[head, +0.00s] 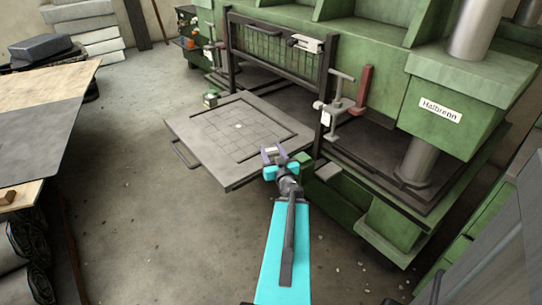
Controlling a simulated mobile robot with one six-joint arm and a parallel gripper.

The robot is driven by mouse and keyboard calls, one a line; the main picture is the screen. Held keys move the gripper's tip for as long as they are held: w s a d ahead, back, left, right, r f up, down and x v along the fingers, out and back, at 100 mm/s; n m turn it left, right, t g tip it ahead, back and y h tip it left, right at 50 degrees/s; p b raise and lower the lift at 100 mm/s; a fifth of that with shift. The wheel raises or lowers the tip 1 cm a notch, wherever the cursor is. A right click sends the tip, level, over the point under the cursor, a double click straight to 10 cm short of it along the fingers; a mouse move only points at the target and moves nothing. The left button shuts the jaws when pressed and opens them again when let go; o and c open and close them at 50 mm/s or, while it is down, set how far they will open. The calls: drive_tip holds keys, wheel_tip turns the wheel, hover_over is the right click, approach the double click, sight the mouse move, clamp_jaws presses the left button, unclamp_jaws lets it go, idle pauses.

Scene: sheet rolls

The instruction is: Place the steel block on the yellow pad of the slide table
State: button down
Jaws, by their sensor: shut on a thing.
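The slide table (187,135) is a grey square plate with a handle on its left side, pulled out in front of the green press. Grid lines and a small pale spot mark its middle. I cannot make out a clearly yellow pad on it.
The green press (400,110) with a dark mesh guard (272,50) stands behind and right. A bench with sheets (40,120) is at left. The concrete floor between is clear.

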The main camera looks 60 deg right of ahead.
drive_tip(key=shift+w+d+b, duration=0.3)
drive_tip(key=shift+d+b, duration=0.15)
drive_tip(key=shift+b, duration=1.75)
drive_tip(key=d+b, duration=0.1)
drive_tip(key=b, duration=0.3)
drive_tip(key=shift+w, duration=0.1)
drive_tip(key=shift+w+d, duration=0.1)
drive_tip(key=shift+d, duration=0.15)
drive_tip(key=shift+w+d+f+b, duration=0.1)
drive_tip(key=shift+w+d+b, duration=0.15)
drive_tip(key=shift+w+d, duration=0.5)
drive_tip(key=shift+w+d+f+b, duration=0.1)
drive_tip(key=shift+w+d+b, duration=0.15)
drive_tip(key=shift+d, duration=0.95)
drive_tip(key=shift+w+d+f+b, duration=0.1)
drive_tip(key=shift+w+d+b, duration=0.25)
drive_tip(key=shift+d, duration=0.6)
drive_tip(key=shift+w+d, duration=0.1)
drive_tip(key=shift+w, duration=0.05)
drive_tip(key=shift+w+d, duration=0.15)
drive_tip(key=shift+d, duration=0.2)
drive_tip(key=shift+f+b, duration=1.1)
drive_tip(key=shift+f, duration=0.65)
drive_tip(key=shift+f, duration=0.15)
